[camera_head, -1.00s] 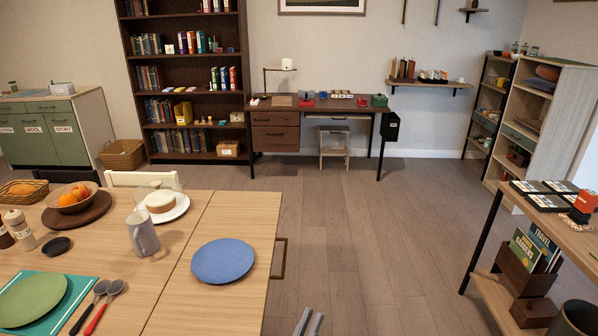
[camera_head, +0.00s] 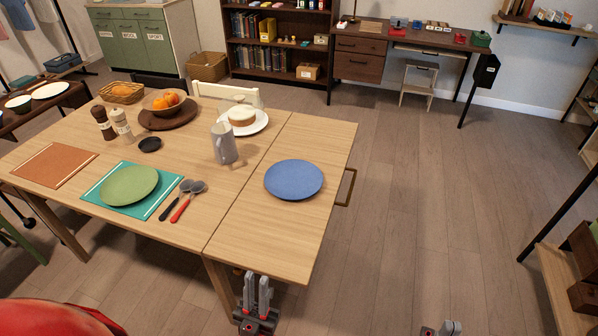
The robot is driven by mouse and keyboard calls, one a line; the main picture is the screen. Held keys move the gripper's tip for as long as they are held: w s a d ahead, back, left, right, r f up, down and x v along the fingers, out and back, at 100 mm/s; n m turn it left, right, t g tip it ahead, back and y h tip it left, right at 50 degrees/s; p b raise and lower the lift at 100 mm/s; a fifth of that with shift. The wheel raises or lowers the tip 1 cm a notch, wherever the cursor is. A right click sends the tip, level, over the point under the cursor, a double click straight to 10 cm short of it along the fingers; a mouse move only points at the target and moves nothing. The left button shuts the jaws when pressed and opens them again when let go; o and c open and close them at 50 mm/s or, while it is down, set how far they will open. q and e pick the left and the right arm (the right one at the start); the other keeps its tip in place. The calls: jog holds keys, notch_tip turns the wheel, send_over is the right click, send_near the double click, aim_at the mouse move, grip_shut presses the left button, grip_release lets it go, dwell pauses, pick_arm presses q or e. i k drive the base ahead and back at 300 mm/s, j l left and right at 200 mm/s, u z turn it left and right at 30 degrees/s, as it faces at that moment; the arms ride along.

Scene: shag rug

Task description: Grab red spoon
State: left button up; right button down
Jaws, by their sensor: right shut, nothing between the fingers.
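The red spoon (camera_head: 181,210) lies on the wooden table, its red handle toward the table's near edge and its grey bowl pointing away. A black-handled spoon (camera_head: 170,208) lies close along its left side. My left gripper (camera_head: 257,281) is open and empty, fingers up, low in front of the table's near edge, right of and nearer than the spoon. My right gripper (camera_head: 449,325) is at the bottom edge, mostly cut off, shut and empty, far to the right of the table.
A green plate (camera_head: 130,184) on a teal mat (camera_head: 98,192) lies left of the spoons. A blue plate (camera_head: 294,180), grey mug (camera_head: 224,144) and black dish (camera_head: 150,145) are also on the table (camera_head: 234,218). The wood floor (camera_head: 400,200) right of it is clear.

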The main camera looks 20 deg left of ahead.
aim_at(199, 186)
jog(key=u, duration=1.3)
